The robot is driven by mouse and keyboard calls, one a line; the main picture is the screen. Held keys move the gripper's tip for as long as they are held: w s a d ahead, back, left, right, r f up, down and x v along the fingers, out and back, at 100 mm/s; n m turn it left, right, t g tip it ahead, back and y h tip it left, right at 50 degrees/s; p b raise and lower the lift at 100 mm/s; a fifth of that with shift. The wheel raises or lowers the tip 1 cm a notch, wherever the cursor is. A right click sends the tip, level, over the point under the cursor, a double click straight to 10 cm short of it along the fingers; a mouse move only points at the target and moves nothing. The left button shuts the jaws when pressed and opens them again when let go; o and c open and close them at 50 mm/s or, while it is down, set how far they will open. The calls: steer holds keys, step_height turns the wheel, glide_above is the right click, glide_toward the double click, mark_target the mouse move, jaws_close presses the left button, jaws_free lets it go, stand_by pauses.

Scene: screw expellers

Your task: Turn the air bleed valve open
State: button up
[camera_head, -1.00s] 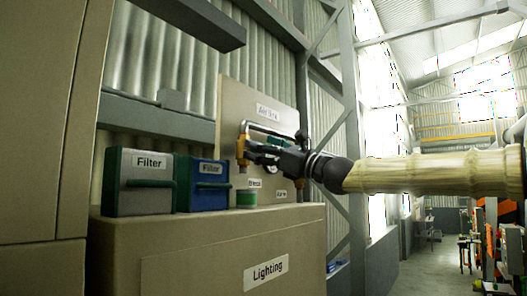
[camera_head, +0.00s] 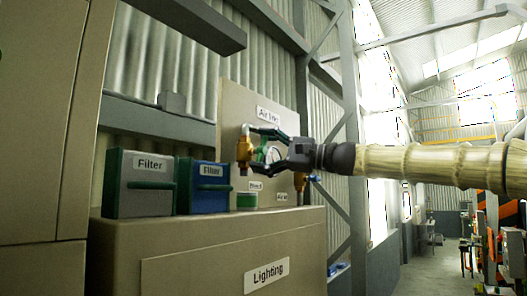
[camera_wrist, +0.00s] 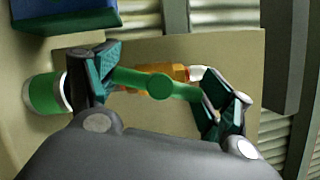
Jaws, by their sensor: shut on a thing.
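The air bleed valve has a brass body (camera_head: 244,149) on the beige air line panel and a green handle (camera_wrist: 160,87). In the wrist view the handle lies crosswise between the two fingers, its ends at the teal pads. Part of the brass body (camera_wrist: 166,71) shows behind it. My gripper (camera_head: 261,150) reaches in from the right at the valve, its fingers closed on the green handle. In the head view the fingers hide part of the handle, so its exact angle is hard to tell there.
A second brass valve (camera_head: 300,181) with a blue handle sits right of and below my gripper. A green cylinder (camera_head: 247,200) and two filter boxes (camera_head: 142,184) (camera_head: 202,186) stand on the beige lighting cabinet (camera_head: 225,225).

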steer(key=shift+n+g+h, duration=0.3)
steer(key=shift+n+h, duration=0.5)
steer(key=shift+n, duration=1.4)
steer(key=o, duration=1)
steer(key=shift+a, duration=0.1)
steer(key=shift+d, duration=0.2)
steer(key=v, duration=1.2)
steer(key=shift+w+f, duration=0.1)
